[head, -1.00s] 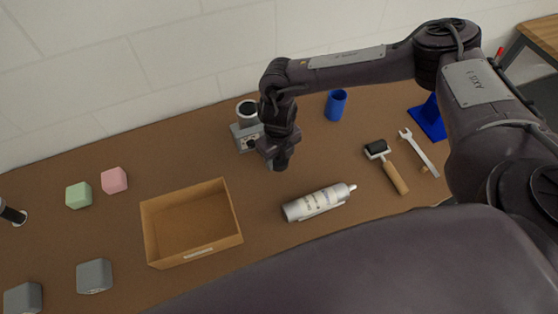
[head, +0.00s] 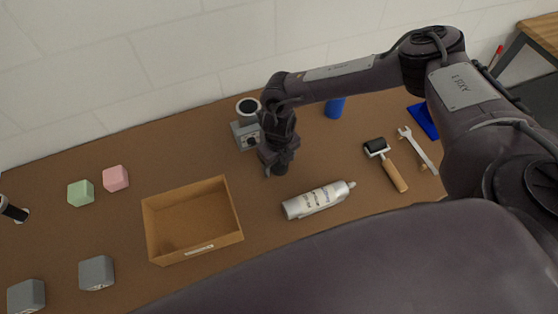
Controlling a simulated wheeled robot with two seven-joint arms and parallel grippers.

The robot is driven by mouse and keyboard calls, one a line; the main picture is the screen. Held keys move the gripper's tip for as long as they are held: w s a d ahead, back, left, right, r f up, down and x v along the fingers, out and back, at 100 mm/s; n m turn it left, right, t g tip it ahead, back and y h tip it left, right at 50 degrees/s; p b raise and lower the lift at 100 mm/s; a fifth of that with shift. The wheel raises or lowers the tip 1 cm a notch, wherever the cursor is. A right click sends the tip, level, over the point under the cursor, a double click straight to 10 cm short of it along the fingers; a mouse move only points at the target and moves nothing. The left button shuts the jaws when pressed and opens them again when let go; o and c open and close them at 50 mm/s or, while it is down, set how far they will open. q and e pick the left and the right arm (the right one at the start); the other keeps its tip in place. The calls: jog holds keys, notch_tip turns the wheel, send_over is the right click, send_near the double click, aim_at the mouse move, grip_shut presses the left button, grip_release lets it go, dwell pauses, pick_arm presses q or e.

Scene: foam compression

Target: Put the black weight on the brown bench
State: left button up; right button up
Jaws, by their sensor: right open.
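My right gripper (head: 277,164) points down over the middle of the brown bench (head: 330,240), in front of a grey device. It is open. A dark rounded shape shows right at its fingertips, low over the bench top. I cannot tell whether this is the black weight or part of the gripper, nor whether it touches the bench. No other black weight can be made out clearly.
An open cardboard box (head: 191,222) stands left of the gripper, and a silver bottle (head: 316,200) lies in front. A grey device (head: 246,130), blue cup (head: 335,106), roller (head: 386,163) and wrench (head: 417,149) are nearby. Pink (head: 115,178), green (head: 80,193) and grey blocks (head: 96,273) sit left.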

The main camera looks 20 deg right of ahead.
jog(key=shift+r, duration=0.2)
jog(key=shift+w+r, duration=0.1)
jog(key=shift+r, duration=0.2)
notch_tip(320, 180, up, 11)
jog(key=b, duration=0.3)
jog(key=shift+r, duration=0.15)
